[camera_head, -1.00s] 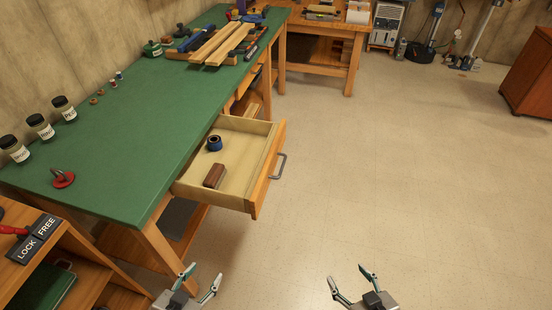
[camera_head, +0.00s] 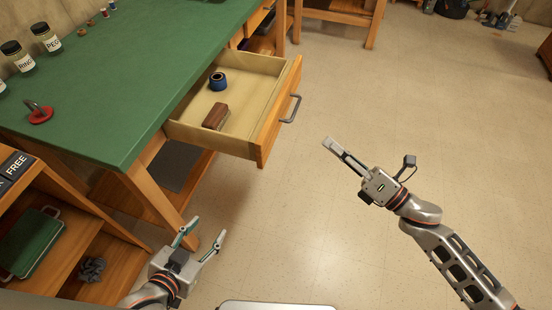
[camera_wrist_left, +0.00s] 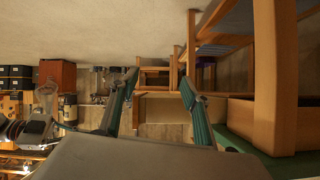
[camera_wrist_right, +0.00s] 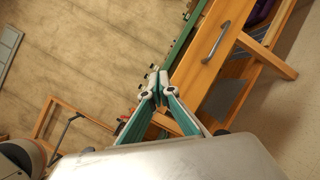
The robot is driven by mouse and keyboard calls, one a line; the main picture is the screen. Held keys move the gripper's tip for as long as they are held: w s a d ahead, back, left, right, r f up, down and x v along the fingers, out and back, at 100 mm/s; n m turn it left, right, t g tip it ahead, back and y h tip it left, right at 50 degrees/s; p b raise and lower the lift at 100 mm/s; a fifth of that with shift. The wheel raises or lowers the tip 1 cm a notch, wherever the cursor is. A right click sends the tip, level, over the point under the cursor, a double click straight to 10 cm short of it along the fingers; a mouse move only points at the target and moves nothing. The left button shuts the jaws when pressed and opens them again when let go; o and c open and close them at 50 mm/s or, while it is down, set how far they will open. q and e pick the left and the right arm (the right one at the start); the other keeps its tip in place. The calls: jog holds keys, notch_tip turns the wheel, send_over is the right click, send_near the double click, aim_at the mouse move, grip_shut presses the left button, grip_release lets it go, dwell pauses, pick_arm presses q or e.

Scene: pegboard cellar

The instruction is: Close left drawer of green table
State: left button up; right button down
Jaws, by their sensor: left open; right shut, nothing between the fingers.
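The green table (camera_head: 150,75) stands at the left in the head view. Its left drawer (camera_head: 264,136) is pulled out toward the right, with a grey bar handle (camera_head: 291,108) on its wooden front. Inside lie a blue roll (camera_head: 218,81) and a brown block (camera_head: 215,117). My right gripper (camera_head: 327,142) is shut and empty, to the right of the drawer front and apart from it. The right wrist view shows the drawer front (camera_wrist_right: 208,62) and handle beyond its closed fingertips (camera_wrist_right: 158,88). My left gripper (camera_head: 207,228) is open and empty, below the drawer near the table leg.
A low wooden shelf unit (camera_head: 75,205) with a green case (camera_head: 32,243) stands at the lower left. Jars (camera_head: 46,38) and a red-based item (camera_head: 39,114) sit on the table top. The floor right of the drawer is clear.

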notch_tip(320, 180, down, 9)
jog(key=s+n+g+y+b, duration=0.15)
jog(key=n+g+b, duration=0.4)
jog(key=n, duration=0.75)
jog(key=n+g+p, duration=0.2)
jog(key=g, duration=0.1)
send_near(264, 155)
jog(key=shift+t, duration=0.25)
jog(key=x, duration=0.6)
jog(key=shift+a, duration=0.1)
pick_arm(q)
notch_tip(264, 155, down, 6)
jog(key=s+g, duration=0.1)
jog(key=s, duration=0.1)
pick_arm(e)
jog(key=shift+a+f, duration=0.1)
jog(key=shift+a, duration=0.25)
pick_arm(q)
jog(key=shift+s+a, duration=0.1)
jog(key=shift+s+a, duration=0.1)
